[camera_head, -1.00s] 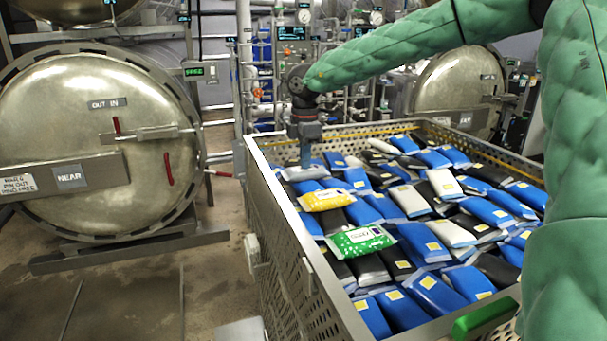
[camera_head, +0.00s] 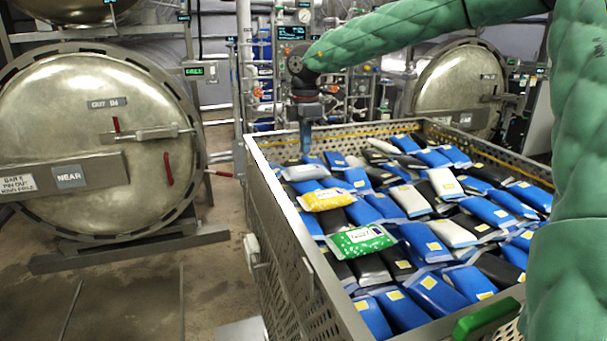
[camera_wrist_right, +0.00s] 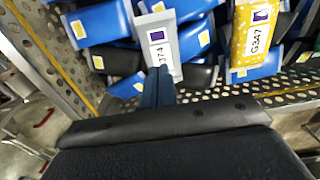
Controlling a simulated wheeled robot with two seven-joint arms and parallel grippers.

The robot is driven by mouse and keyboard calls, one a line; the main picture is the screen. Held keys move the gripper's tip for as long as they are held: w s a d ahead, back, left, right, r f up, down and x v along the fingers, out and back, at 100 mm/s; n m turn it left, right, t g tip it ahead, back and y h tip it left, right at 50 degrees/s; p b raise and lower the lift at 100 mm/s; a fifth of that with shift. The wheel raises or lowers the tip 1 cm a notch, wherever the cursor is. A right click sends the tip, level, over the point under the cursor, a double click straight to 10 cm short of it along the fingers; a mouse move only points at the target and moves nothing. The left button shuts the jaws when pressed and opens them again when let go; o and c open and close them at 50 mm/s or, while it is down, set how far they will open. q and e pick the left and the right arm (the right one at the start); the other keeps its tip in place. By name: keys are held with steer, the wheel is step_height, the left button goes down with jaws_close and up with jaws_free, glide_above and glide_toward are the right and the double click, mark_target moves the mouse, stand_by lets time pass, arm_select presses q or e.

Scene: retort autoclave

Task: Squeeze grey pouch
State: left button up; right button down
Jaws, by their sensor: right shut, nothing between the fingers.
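The grey pouch (camera_head: 305,172) lies on other pouches near the left wall of the crate (camera_head: 262,190). It also shows in the right wrist view (camera_wrist_right: 158,45), with a white label on it, and its lower end is partly hidden by my fingers. My right gripper (camera_head: 305,151) points straight down, shut and empty, just above the grey pouch. Its blue fingers also show in the right wrist view (camera_wrist_right: 157,88). My left gripper is in neither view.
A yellow pouch (camera_head: 327,199) and a green pouch (camera_head: 360,240) lie nearby on the pile of blue, black and grey pouches. The crate's perforated walls surround the pile. A round autoclave door (camera_head: 90,205) stands at the left.

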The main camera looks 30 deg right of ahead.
steer(key=shift+r, duration=1.8)
